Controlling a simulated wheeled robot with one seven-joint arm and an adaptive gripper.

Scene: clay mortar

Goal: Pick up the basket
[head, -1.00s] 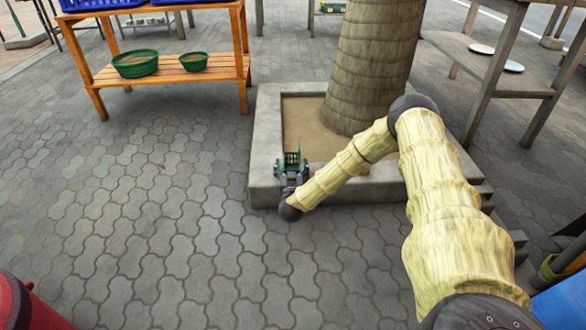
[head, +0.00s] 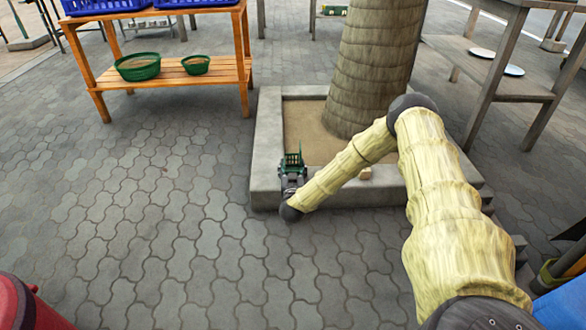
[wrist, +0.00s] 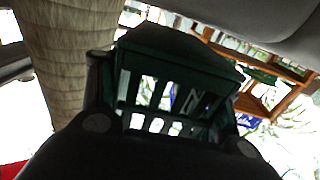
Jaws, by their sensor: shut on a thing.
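A small dark green slatted basket (head: 292,160) is at the end of my arm in the head view, in front of the near left corner of the concrete planter. It also shows in the wrist view (wrist: 175,85), large and dark, with bright gaps between its slats. My gripper (head: 291,174) is shut on the basket. In the wrist view the gripper's dark fingers (wrist: 165,118) flank the basket. Whether the basket touches the planter's ledge cannot be told.
The concrete planter (head: 265,150) surrounds a thick trunk (head: 370,70). A small pale block (head: 365,173) sits near its front edge, beside my arm. A wooden table (head: 170,78) with green bowls stands at the back left. Grey shelves (head: 510,78) stand at right. The paving in front is clear.

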